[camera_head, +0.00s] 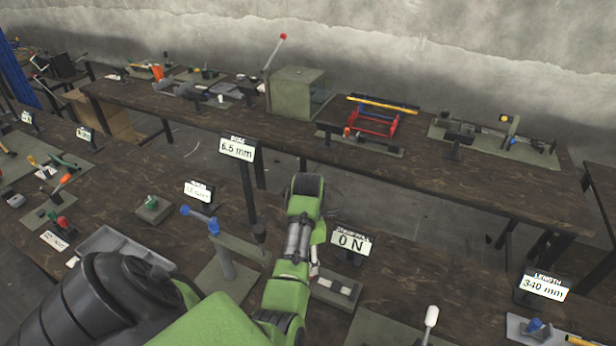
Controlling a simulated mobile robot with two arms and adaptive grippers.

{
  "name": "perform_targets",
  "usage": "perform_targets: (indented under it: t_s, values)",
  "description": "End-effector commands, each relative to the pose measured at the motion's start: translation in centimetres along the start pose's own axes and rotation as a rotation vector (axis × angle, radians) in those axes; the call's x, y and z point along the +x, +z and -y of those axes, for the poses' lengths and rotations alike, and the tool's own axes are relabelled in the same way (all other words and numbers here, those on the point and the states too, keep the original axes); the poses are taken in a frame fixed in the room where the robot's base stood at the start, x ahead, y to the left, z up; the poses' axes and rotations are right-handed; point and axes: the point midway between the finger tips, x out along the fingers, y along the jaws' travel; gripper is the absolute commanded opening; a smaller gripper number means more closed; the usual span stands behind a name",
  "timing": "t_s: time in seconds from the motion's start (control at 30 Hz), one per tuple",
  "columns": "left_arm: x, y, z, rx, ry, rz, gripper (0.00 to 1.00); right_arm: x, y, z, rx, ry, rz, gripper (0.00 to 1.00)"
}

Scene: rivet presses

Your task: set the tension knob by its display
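A small display reading 0 N (353,242) stands on the near bench, just right of my green and black arm. It is the only readable display in newtons. A grey block with light patches (336,289) lies below it, beside the arm. I cannot make out for certain which part is the tension knob; my arm covers some of this area. My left arm comes in from the lower left and reaches up over the bench. Its fingertips cannot be made out and seem hidden by the arm. My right gripper is not in view.
Other displays read 6.5 mm (237,148) and 340 mm (543,287). A post with a blue-ended bar (226,262) stands left of the arm. A white-tipped lever (431,317) is at the front. A back bench holds a green-grey box (295,92) and a red frame (374,123).

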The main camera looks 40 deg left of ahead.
Motion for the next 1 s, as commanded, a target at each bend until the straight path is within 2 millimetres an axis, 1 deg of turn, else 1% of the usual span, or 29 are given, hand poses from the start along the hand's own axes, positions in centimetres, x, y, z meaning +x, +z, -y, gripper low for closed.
perform_targets:
  t_s: [0.03,0.1,0.2,0.3,0.43,0.67,0.77,0.8,0.83,1.0]
  values:
    - [0.8,-0.1,0.0,0.001,-0.003,-0.004,0.46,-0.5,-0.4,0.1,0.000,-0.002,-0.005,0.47]
    - [2.0,-0.1,0.1,0.000,-0.003,-0.004,0.46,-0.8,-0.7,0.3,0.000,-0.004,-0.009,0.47]
    - [3.3,0.0,0.0,0.001,-0.001,-0.002,0.46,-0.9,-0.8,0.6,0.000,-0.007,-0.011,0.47]
    - [4.2,0.0,0.0,0.000,0.000,-0.001,0.46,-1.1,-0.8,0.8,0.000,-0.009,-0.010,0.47]
    - [4.7,0.0,0.0,-0.001,0.000,-0.001,0.46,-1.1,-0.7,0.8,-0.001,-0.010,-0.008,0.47]
    - [4.8,0.0,0.0,0.000,0.001,0.000,0.46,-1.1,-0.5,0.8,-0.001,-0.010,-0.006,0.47]
    - [4.8,0.0,0.0,0.000,0.001,0.000,0.23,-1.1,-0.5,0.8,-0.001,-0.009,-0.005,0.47]
    - [4.8,0.0,0.0,0.000,0.001,0.000,0.13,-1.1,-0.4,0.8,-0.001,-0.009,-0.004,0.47]
    - [4.8,0.0,0.0,0.000,0.001,0.000,0.08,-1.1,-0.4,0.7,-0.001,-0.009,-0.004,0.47]
    - [4.7,0.0,0.0,0.001,0.001,0.000,0.08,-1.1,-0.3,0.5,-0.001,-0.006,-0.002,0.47]
